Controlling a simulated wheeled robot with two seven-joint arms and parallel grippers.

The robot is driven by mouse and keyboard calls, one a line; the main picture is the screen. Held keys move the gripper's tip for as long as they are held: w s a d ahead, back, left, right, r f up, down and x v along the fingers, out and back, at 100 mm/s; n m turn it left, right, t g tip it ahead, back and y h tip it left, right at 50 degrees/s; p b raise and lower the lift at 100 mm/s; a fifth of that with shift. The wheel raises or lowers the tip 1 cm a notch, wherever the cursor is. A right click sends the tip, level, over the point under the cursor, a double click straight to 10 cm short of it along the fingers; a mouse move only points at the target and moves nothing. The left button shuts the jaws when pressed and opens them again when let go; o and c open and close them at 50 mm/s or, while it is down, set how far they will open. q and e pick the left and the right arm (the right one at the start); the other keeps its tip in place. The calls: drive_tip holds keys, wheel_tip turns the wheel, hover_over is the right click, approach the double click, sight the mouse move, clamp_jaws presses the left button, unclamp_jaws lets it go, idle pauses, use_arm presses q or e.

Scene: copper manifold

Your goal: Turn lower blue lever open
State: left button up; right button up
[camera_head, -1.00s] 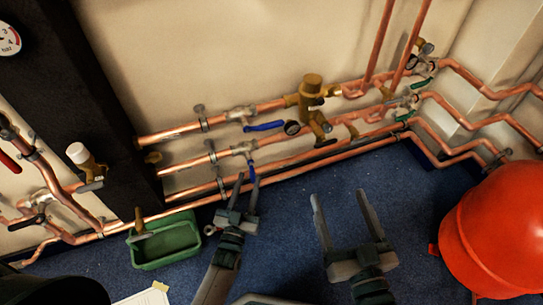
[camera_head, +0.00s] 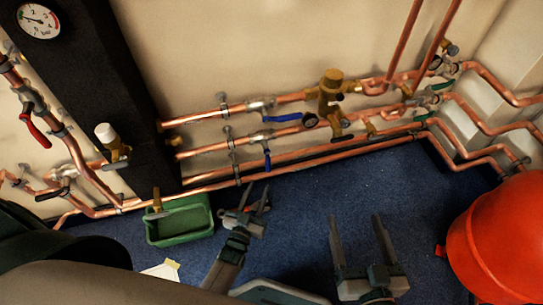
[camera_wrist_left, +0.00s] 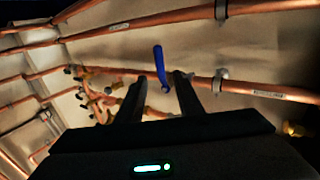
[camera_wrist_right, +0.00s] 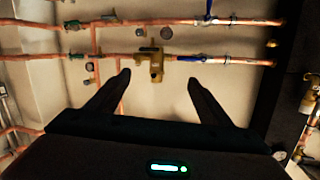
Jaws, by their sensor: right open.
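The lower blue lever (camera_head: 267,159) hangs down from its valve on the middle copper pipe, roughly crosswise to that pipe. My left gripper (camera_head: 257,187) is open just below the lever's lower end. In the left wrist view the lever (camera_wrist_left: 159,66) shows between the two fingers (camera_wrist_left: 158,78) of that gripper, with a gap to each. I cannot tell how deep it sits between them. The upper blue lever (camera_head: 283,117) lies along the pipe above. My right gripper (camera_head: 357,218) is open and empty over the blue floor, right of the left one.
A green tray (camera_head: 180,225) stands on the floor to the left. A red rounded vessel (camera_head: 497,240) stands at the right. A brass valve (camera_head: 331,95) sits on the pipes right of the levers. A dark column (camera_head: 110,95) stands left. Blue floor (camera_head: 310,190) is free between the grippers.

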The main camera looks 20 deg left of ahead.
sight(268, 162)
use_arm(q)
drive_tip(key=w+b, duration=0.2)
drive_tip(key=w, duration=1.3)
drive_tip(key=shift+b, duration=0.3)
use_arm(e)
wheel_tip(268, 162, up, 10)
drive_tip(key=s+a+t+y, duration=0.1)
drive_tip(key=s+t+y, duration=0.1)
drive_tip(key=t, duration=0.3)
drive_tip(key=shift+a+f+t, duration=0.15)
drive_tip(key=shift+f+t, duration=0.1)
drive_tip(key=shift+t, duration=0.15)
use_arm(q)
clamp_jaws()
